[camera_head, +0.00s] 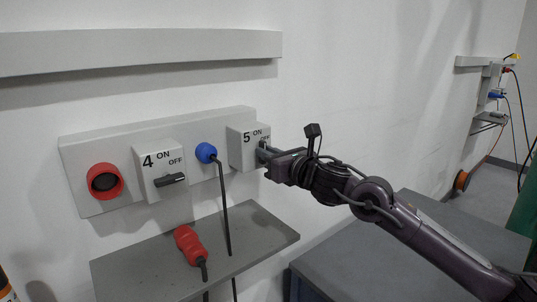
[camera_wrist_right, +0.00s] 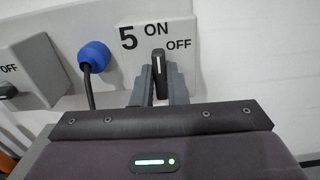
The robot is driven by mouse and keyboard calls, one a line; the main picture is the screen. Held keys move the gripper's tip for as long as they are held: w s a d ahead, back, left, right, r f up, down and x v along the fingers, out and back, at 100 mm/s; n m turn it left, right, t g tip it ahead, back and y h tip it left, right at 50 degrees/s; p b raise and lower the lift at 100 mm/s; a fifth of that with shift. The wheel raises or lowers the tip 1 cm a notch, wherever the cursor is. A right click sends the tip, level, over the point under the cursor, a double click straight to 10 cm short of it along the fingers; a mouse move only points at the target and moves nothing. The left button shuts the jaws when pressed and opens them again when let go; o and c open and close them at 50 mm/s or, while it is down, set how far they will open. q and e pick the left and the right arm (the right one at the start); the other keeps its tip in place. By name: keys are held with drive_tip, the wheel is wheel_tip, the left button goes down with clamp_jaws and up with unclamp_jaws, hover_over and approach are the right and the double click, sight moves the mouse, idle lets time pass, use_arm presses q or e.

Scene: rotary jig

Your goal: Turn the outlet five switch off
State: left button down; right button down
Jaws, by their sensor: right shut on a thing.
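The outlet five switch box (camera_head: 240,149) is a grey box marked 5, ON and OFF on the wall panel. It also shows in the right wrist view (camera_wrist_right: 185,28). Its black knob (camera_wrist_right: 158,72) has a white line that points up, close to the ON label. My right gripper (camera_head: 264,152) reaches in from the right, and its fingers (camera_wrist_right: 160,88) are shut on the knob, one on each side. In the head view the gripper hides most of the knob. My left gripper is not in view.
The outlet four switch (camera_head: 158,167) sits left on the same panel, beside a red socket (camera_head: 104,181). A blue plug (camera_head: 206,152) with a black cable is close left of box 5. A red plug (camera_head: 188,243) lies on the grey shelf (camera_head: 265,232) below.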

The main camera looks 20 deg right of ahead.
drive_tip(key=m, duration=0.5)
drive_tip(key=m+b, duration=0.1)
drive_tip(key=m, duration=1.1)
drive_tip(key=shift+w+d+f, duration=0.1)
drive_tip(key=shift+d+f, duration=0.2)
drive_tip(key=shift+m, duration=0.4)
drive_tip(key=c, duration=1.4)
unclamp_jaws()
drive_tip(key=shift+c, duration=0.2)
